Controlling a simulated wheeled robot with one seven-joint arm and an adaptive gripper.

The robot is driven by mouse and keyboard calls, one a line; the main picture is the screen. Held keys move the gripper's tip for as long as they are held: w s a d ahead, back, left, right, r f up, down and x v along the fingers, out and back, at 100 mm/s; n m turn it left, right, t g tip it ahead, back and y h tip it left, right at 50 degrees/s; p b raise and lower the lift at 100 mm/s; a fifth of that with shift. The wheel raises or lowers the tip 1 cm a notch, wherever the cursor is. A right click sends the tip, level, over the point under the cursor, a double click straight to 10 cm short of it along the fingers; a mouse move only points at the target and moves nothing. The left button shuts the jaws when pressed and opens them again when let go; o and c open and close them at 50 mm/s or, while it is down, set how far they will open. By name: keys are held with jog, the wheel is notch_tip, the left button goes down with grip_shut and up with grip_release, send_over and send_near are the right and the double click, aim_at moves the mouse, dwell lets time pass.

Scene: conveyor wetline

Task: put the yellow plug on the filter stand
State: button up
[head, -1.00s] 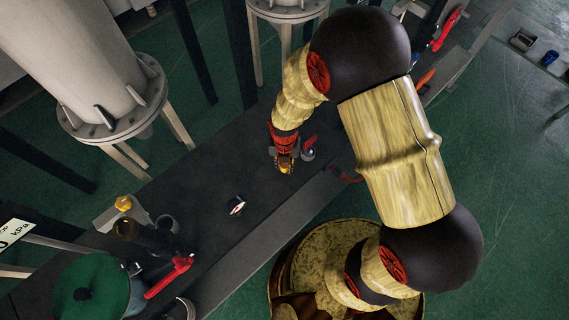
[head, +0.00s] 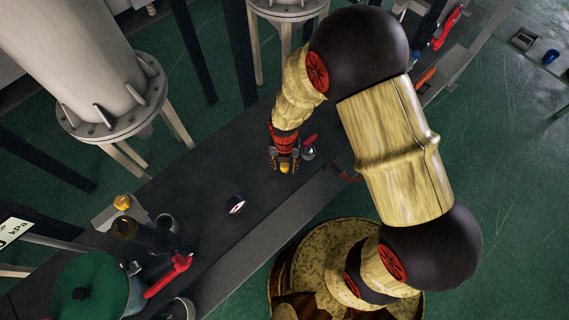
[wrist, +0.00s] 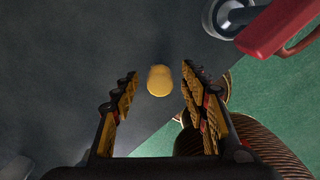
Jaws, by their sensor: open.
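A short yellow plug (wrist: 159,80) shows in the wrist view, standing on the dark bench top between and a little beyond my fingertips. My gripper (wrist: 158,82) is open around it, with a gap on both sides. In the head view my gripper (head: 284,166) is low over the middle of the bench, and the plug (head: 285,167) is partly hidden by its fingers. I cannot tell for sure which part is the filter stand; a pale bracket (head: 106,217) with a yellow top piece (head: 122,202) stands at the left of the bench.
A red-handled valve (head: 309,150) stands close to the right of my gripper, also in the wrist view (wrist: 232,15). A small gauge (head: 235,205) lies on the bench (head: 205,185). Dark cylinders (head: 126,227), a red lever (head: 168,276) and a green disc (head: 90,285) crowd the left.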

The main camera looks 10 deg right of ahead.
jog(key=shift+r, duration=0.1)
notch_tip(320, 180, up, 12)
dwell(0.5)
dwell(0.4)
